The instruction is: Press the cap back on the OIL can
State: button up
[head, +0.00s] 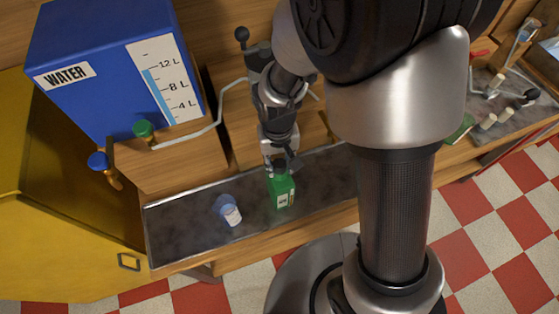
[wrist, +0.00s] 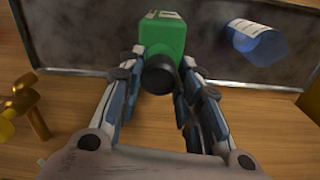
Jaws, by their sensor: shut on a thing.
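The green OIL can (head: 281,190) stands on the dark tray, directly under my gripper (head: 278,163). In the wrist view the can (wrist: 165,38) shows between and beyond my fingertips (wrist: 163,57). The dark round cap (wrist: 158,76) is between the fingers, at the can's near end. My gripper is shut on the cap. The fingers overlap the can's edges, and I cannot tell how firmly the cap sits on it. In the head view the cap is hidden by the gripper.
A blue WATER tank (head: 95,85) with brass taps stands at back left, near a yellow cabinet (head: 60,240). Another tray (head: 520,112) with small parts is at far right.

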jog(key=o, duration=0.8)
jog(key=shift+o, duration=0.4)
jog(key=o, duration=0.4)
jog(key=shift+r, duration=0.1)
jog(key=shift+r+p, duration=2.8)
jog(key=shift+r, duration=0.65)
